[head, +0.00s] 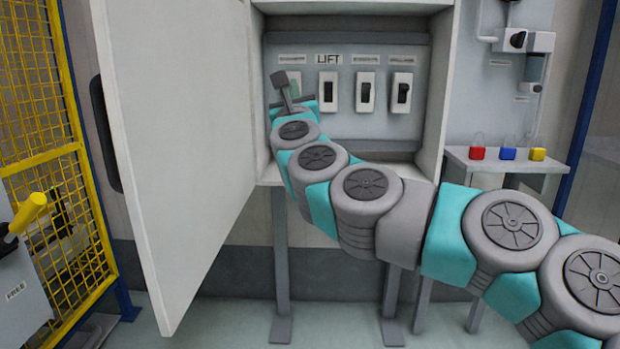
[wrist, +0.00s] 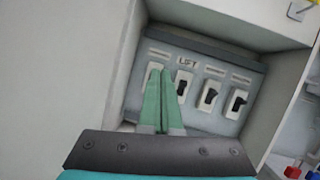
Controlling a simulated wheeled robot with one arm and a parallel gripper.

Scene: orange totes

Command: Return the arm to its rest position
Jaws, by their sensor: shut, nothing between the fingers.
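My arm (head: 366,205) reaches from the lower right up to the open electrical cabinet. My gripper (head: 290,90) is at its far end, in front of the leftmost switch, and partly covers it. In the wrist view my gripper (wrist: 160,85) shows two green fingers shut together with nothing between them. The fingers point at the switch panel, left of the switch (wrist: 184,83) labelled LIFT. I cannot tell whether the fingertips touch the leftmost switch.
The cabinet door (head: 180,140) stands open on the left of the arm. The cabinet (head: 440,80) frames the panel. A small table (head: 500,165) with red, blue and yellow padlocks stands at right. A yellow fence (head: 50,130) is at far left.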

